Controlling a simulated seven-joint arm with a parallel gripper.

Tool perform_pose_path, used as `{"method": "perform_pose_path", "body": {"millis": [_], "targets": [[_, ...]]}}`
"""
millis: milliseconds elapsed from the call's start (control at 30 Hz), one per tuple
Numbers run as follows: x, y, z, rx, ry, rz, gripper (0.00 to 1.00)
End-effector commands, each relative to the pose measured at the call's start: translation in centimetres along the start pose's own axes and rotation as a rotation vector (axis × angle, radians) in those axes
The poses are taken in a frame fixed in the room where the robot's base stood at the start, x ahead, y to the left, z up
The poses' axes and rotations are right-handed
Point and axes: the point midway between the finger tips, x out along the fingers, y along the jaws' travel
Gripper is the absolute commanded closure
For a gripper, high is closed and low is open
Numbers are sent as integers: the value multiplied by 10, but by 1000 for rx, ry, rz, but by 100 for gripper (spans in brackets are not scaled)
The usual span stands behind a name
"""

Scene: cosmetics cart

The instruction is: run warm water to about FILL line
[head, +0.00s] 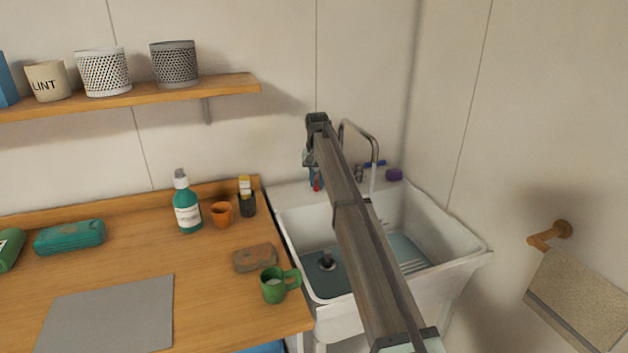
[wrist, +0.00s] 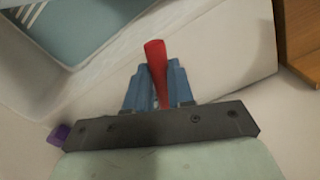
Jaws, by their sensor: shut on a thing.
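The white sink (head: 455,235) stands at the right of the counter, with a teal area in its bottom and white stripes on it. I cannot tell how much of this is water, and no FILL line is readable. The wrist view also shows the sink (wrist: 110,28) beyond. My arm hides the sink's middle.
A green mug (head: 272,288) and a brown brick-like block (head: 255,258) are near the counter's sink edge. A teal pump bottle (head: 187,207), an orange cup (head: 221,214) and a dark holder (head: 248,205) stand behind. A towel (head: 580,300) hangs at right.

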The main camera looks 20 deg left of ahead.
Motion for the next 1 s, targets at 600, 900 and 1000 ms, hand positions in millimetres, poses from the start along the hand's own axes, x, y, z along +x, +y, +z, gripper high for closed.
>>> {"method": "perform_pose_path", "body": {"millis": [600,900,1000], "targets": [[-1,2,-1,-22,2,1,72],[0,2,-1,-22,1,0,52],[0,2,0,-22,1,0,52]]}}
